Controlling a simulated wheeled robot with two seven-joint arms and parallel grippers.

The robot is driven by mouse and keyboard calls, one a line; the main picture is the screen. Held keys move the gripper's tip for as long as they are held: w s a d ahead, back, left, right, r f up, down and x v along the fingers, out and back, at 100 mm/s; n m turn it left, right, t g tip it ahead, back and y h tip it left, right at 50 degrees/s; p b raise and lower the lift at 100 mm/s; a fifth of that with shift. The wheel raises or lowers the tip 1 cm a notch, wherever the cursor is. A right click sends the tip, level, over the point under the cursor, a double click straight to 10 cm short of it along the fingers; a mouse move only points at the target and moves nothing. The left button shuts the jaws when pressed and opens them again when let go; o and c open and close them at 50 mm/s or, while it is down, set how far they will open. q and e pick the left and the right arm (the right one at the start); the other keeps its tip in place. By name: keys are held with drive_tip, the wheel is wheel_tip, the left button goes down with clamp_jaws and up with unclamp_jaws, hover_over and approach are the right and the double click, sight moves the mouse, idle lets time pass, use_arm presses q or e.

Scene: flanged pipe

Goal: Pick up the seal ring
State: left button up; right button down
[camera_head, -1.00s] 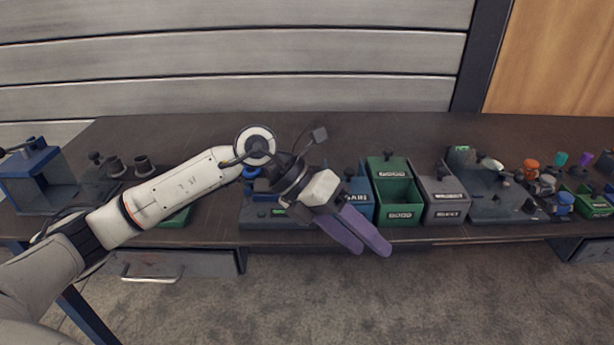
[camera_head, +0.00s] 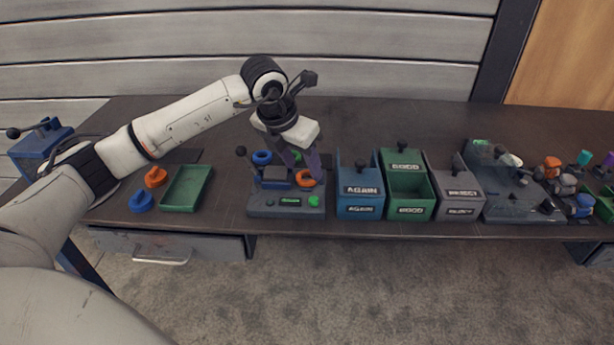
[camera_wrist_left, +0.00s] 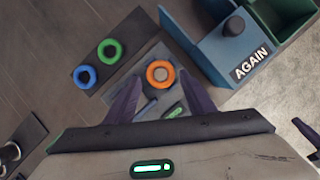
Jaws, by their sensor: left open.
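An orange ring (camera_head: 306,178) lies on the right part of a grey station (camera_head: 262,209) with a small display. In the left wrist view the orange ring (camera_wrist_left: 148,75) surrounds a pale round centre. My left gripper (camera_head: 301,166) is open and points down above it. In the left wrist view its purple fingertips are on either side of the orange ring, apart from it. A blue ring (camera_head: 262,157) and, in the left wrist view, a green ring (camera_wrist_left: 109,44) lie beside it on a dark plate. The green ring is hidden in the head view.
Blue AGAIN (camera_head: 360,211), green GOOD (camera_head: 410,212) and grey (camera_head: 459,203) bins stand close to the station's right. A green tray (camera_head: 187,187) is to its left, with orange (camera_head: 155,177) and blue (camera_head: 140,201) parts beyond. Bare table lies between tray and station.

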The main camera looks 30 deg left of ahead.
sight(305, 178)
use_arm(q)
drive_tip(key=shift+x, duration=1.45)
drive_tip(key=shift+r, duration=0.1)
drive_tip(key=c, duration=0.8)
drive_tip(key=shift+r, duration=0.1)
wheel_tip(305, 178, up, 13)
drive_tip(key=p, duration=0.1)
drive_tip(key=shift+p, duration=0.4)
drive_tip(key=shift+f, duration=0.2)
